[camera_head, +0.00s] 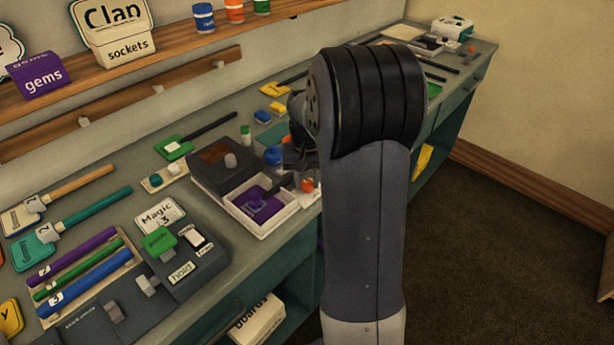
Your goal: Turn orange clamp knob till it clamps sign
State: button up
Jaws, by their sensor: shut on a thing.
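An orange knob (307,185) shows at the front edge of the counter, just right of a white tray. My gripper (300,165) is dark and points down right above it. It is shut on the orange knob, though my arm hides much of the contact. A purple sign (263,205) lies in the white tray (240,216), with a grey piece reaching from it toward the gripper. I cannot tell whether the clamp touches any sign.
A dark box (222,168) stands behind the tray. A blue round pot (273,156) is close left of my gripper. Paddle signs, coloured sticks and a dark "hold" block (182,272) fill the counter's left. A shelf (170,50) runs above. The floor at right is clear.

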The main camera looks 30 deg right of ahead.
aim_at(307, 183)
jog(key=m+p, duration=0.1)
jog(key=m, duration=1.1)
jog(key=shift+m+p, duration=0.3)
jog(key=shift+p, duration=0.05)
dwell(0.4)
jog(key=o, duration=1)
jog(key=shift+c, duration=0.2)
notch_tip(307, 183, up, 11)
jog(key=shift+f, duration=0.15)
